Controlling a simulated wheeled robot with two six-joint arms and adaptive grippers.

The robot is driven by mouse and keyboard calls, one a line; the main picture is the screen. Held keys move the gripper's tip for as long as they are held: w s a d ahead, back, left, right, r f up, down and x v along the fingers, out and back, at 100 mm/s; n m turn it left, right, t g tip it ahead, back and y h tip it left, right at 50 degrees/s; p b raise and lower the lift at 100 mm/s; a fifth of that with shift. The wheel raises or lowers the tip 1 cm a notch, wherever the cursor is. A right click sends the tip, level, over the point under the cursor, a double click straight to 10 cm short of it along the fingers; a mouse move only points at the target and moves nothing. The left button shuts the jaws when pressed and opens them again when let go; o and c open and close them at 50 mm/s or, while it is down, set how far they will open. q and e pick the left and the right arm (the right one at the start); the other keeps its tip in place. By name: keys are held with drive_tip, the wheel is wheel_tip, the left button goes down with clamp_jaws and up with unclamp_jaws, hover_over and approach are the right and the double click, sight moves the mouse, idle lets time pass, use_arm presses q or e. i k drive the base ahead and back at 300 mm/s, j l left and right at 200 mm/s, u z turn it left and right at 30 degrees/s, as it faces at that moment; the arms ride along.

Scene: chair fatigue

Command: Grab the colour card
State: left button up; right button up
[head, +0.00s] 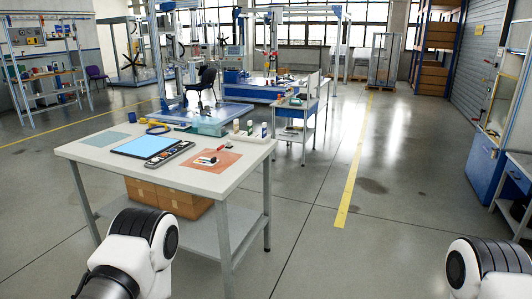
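A white worktable (90,152) stands ahead of me, left of centre. On it lies a flat light-blue panel (145,146) with a dark border. Right beside the panel is a dark narrow strip or tray (171,155) with small coloured patches. I cannot tell which of these, if either, is the colour card. My left and right arms show only as white and black links at the bottom left and bottom right. Neither gripper is in view.
An orange mat (220,163) with small items and a green mat (104,138) lie on the table. Bottles stand at its back right edge. Cardboard boxes (166,196) sit on its lower shelf. Open floor (310,215) lies to the right, crossed by a yellow line.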

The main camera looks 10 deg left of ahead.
sight(204, 161)
drive_tip(key=i+j+u, duration=0.2)
drive_tip(key=i, duration=0.25)
drive_tip(key=i+j+u, duration=0.25)
drive_tip(key=i, duration=0.25)
drive_tip(key=i+j+u, duration=0.2)
drive_tip(key=i, duration=0.3)
drive_tip(key=i+j, duration=0.15)
drive_tip(key=j, duration=0.15)
drive_tip(key=i+j, duration=0.15)
drive_tip(key=j, duration=0.15)
drive_tip(key=i+j+z, duration=0.1)
drive_tip(key=j, duration=0.2)
drive_tip(key=i+j, duration=0.2)
drive_tip(key=j, duration=0.1)
